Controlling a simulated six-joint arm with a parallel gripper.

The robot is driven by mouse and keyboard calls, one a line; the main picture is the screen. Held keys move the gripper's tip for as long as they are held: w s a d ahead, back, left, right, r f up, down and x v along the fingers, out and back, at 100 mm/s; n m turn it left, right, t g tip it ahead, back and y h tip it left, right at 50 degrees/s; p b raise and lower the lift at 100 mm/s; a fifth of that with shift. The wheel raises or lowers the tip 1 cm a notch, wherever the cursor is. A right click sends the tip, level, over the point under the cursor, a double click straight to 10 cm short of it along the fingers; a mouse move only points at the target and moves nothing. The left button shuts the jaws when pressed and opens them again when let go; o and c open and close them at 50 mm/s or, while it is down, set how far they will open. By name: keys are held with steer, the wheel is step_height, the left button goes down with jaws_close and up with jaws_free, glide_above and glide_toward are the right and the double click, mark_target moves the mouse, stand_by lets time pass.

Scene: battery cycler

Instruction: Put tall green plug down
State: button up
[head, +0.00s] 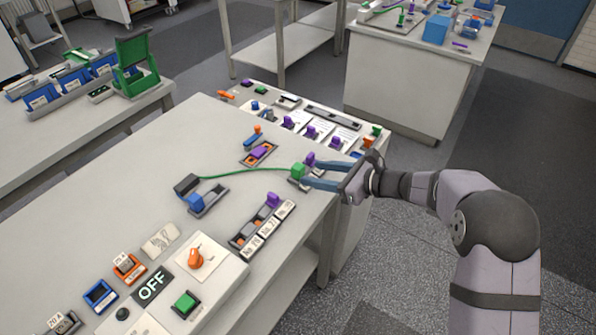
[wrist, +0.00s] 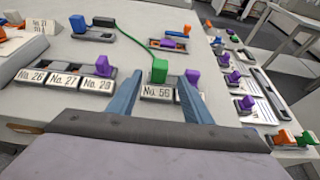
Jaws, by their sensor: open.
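The tall green plug (head: 298,171) stands upright near the right edge of the table, with a green cable (head: 235,171) running left from it to a dark box (head: 186,184). In the wrist view the green plug (wrist: 159,70) stands at a holder labelled No. 56 (wrist: 157,92); its lower end is hard to make out. My gripper (head: 309,174) is open, its two blue-grey fingers apart on either side of the plug. In the wrist view my gripper (wrist: 160,88) shows a gap between each finger and the plug.
A purple plug (wrist: 193,78) stands close beside the right finger. A row of holders labelled No. 26, 27 and 28 (wrist: 62,79) lies to the left, with a purple plug (wrist: 102,65) in it. An orange-and-purple holder (head: 259,152) lies behind. The table's right edge is close.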

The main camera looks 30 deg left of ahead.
mark_target(303, 173)
steer(key=shift+p+x, duration=1.05)
steer(key=shift+x, duration=1.5)
steer(key=shift+f, duration=0.1)
jaws_close()
